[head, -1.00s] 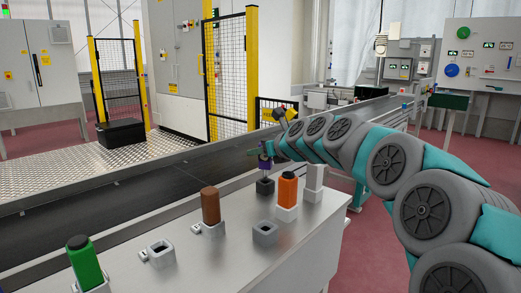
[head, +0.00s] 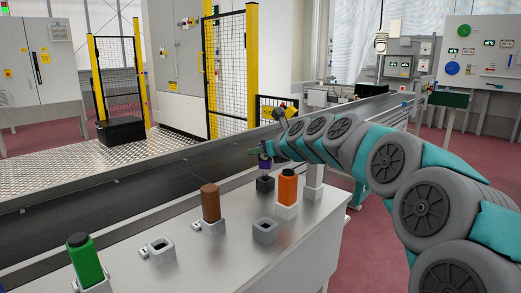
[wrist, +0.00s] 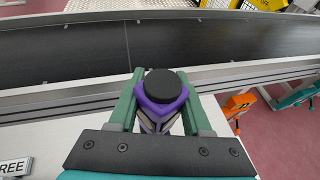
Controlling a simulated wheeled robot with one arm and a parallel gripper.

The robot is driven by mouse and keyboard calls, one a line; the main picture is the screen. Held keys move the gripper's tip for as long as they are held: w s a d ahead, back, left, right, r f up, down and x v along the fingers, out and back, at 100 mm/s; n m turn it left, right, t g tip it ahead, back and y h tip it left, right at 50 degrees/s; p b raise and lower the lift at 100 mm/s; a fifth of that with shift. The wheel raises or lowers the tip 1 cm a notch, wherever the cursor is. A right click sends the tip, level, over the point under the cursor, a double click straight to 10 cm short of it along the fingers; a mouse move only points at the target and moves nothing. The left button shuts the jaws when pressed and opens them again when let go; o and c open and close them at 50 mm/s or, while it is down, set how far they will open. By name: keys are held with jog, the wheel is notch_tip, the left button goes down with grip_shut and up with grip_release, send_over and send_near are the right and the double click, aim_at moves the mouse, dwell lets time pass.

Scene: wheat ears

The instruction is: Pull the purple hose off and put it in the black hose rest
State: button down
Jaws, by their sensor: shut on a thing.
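The purple hose (wrist: 152,108), with a black round cap on top, stands between the two green fingers of my gripper (wrist: 160,112) in the wrist view. My gripper is shut on it. In the head view the purple hose (head: 265,163) is small and upright at the end of my arm, directly over the black hose rest (head: 265,184). I cannot tell whether its lower end is inside the rest or just above it. The black rest stands on the grey table (head: 200,265) and is not clearly visible in the wrist view.
An orange hose (head: 288,187) stands in a light rest just right of the black one, with a pale post (head: 314,176) behind. A brown hose (head: 211,202) and a green hose (head: 85,260) stand to the left. Two grey holders (head: 265,230) (head: 158,249) are empty. A conveyor (head: 130,195) runs behind.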

aim_at(260, 163)
jog(key=shift+f, duration=1.25)
jog(key=shift+f+b, duration=0.3)
jog(key=shift+f, duration=0.35)
jog(key=shift+r, duration=0.1)
jog(key=shift+r+p, duration=0.35)
jog(key=shift+r, duration=1.35)
jog(key=shift+f, duration=0.55)
jog(key=shift+f, duration=1.05)
jog(key=shift+f, duration=0.25)
